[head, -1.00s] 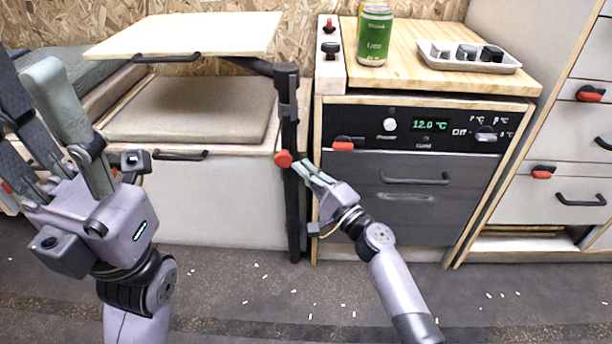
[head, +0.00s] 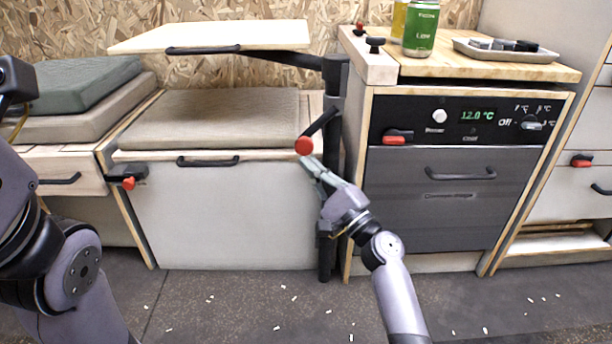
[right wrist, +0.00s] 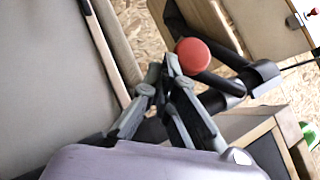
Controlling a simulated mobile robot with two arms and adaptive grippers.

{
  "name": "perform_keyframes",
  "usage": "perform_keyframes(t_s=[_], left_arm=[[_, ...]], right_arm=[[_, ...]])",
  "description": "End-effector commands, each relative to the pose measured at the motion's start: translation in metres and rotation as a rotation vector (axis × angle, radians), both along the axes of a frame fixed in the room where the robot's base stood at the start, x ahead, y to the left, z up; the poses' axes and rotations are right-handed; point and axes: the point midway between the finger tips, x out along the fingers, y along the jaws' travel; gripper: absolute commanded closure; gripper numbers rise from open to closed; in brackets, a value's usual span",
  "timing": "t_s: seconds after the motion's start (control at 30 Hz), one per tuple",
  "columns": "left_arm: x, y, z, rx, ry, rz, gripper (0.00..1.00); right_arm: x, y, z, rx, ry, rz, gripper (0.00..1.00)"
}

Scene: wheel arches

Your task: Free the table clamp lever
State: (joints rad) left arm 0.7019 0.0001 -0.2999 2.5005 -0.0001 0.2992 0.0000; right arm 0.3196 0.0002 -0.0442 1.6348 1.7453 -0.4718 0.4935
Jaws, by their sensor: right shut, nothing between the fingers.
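The clamp lever (head: 319,124) is a short black bar with a round red knob (head: 304,146). It slants down and left from the black table post (head: 333,180), its knob standing clear of the post. The post's arm carries the pale wooden tabletop (head: 215,36). My right gripper (head: 311,164) is shut and empty, its fingertips just below the knob. In the right wrist view the knob (right wrist: 193,56) is right beside the fingertips (right wrist: 165,72); I cannot tell if they touch. My left gripper is out of view; only my left arm shows at the left edge.
A cushioned bench (head: 215,122) stands left of the post. A cabinet with an oven-like front (head: 440,200) stands close on the right, with a green can (head: 421,30) and a tray (head: 500,54) on top. The floor (head: 230,300) in front is clear except for small scraps.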

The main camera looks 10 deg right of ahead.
Motion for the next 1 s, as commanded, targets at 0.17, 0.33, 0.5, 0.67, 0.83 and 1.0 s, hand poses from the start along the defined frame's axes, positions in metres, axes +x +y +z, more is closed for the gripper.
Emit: perform_keyframes(t_s=[0.17, 0.33, 0.5, 0.67, 0.83, 1.0], left_arm=[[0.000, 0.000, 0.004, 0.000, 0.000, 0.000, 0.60], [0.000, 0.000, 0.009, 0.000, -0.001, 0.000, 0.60], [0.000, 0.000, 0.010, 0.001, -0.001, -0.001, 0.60], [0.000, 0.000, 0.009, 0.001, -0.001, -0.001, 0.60], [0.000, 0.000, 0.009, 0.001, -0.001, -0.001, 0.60], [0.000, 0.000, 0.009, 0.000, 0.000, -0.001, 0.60]], right_arm=[[0.002, 0.014, 0.012, 0.001, -0.001, 0.001, 1.00], [0.003, 0.025, 0.022, 0.001, -0.001, 0.001, 1.00], [0.004, 0.029, 0.024, 0.001, -0.001, 0.000, 1.00], [0.004, 0.029, 0.023, 0.000, 0.000, 0.000, 1.00], [0.004, 0.029, 0.023, 0.000, 0.000, 0.000, 1.00], [0.004, 0.029, 0.023, 0.000, 0.000, 0.000, 1.00]])
